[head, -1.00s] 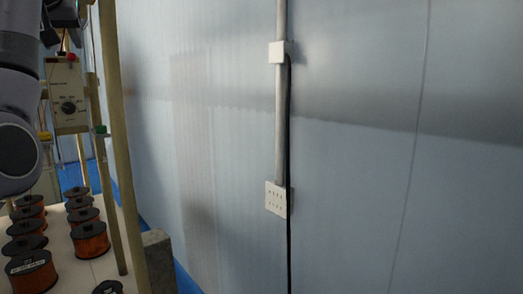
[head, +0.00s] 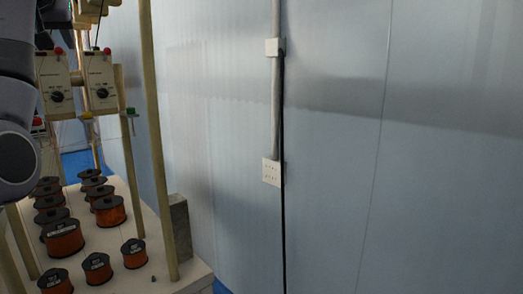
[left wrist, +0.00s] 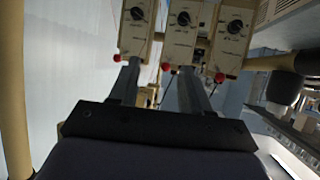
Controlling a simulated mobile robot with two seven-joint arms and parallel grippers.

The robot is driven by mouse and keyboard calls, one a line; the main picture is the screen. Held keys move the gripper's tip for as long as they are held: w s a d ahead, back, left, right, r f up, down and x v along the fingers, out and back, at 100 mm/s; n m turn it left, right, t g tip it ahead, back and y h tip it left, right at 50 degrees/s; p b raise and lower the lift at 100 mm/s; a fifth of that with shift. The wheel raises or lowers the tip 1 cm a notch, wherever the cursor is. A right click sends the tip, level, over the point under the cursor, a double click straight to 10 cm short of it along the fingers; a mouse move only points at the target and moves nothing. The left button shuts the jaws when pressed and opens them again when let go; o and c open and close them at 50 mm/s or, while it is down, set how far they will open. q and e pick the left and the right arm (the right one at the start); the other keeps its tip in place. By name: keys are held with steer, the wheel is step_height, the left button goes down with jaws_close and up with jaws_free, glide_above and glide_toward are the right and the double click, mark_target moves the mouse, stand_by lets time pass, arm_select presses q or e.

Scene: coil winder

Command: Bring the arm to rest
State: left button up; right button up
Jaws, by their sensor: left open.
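My left arm (head: 14,150) shows in the head view as rounded grey and black links along the left edge. My left gripper (left wrist: 163,82) shows in the left wrist view with two dark fingers standing well apart and nothing between them. Beyond the fingers are several control boxes (left wrist: 184,28) with black knobs, and red balls hang near them. I cannot tell the exact distance from fingertips to boxes. My right gripper is in neither view.
Several copper wire spools (head: 110,211) stand on a pale tabletop (head: 127,279) at the lower left. Wooden posts (head: 155,130) and control boxes (head: 101,82) rise above it. A grey block (head: 179,228) stands beside the wall. The pale wall (head: 410,160) carries a conduit and socket plate (head: 272,173).

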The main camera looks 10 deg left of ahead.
arm_select(q)
steer(key=w+d+f+m+g, duration=0.15)
steer(key=w+f, duration=0.25)
steer(key=f, duration=0.7)
steer(key=w+d+f+m, duration=0.1)
steer(key=w+d+f, duration=0.2)
steer(key=f, duration=0.8)
steer(key=s+d+f+m+h, duration=0.1)
steer(key=s+d+f, duration=0.1)
steer(key=f, duration=0.7)
steer(key=s+d+f+m+h, duration=0.1)
steer(key=d+f, duration=0.2)
steer(key=f, duration=0.6)
steer(key=s+d+f+m+g+h, duration=0.15)
steer(key=s+d+f, duration=0.25)
steer(key=s+f, duration=0.5)
steer(key=s+d+f+m+g+h, duration=0.1)
steer(key=s+d+f+m, duration=0.1)
steer(key=s+d+f, duration=0.55)
steer(key=s+d+f+m+g+h, duration=0.15)
steer(key=s+f, duration=0.25)
steer(key=s, duration=0.7)
steer(key=s+d+f+g+h, duration=0.1)
steer(key=s+d+f+h, duration=0.2)
steer(key=s, duration=0.7)
steer(key=w+d+f+t, duration=0.3)
steer(key=w+f+t, duration=0.3)
steer(key=f, duration=0.4)
steer(key=shift+w+t, duration=0.2)
steer(key=shift+t, duration=0.25)
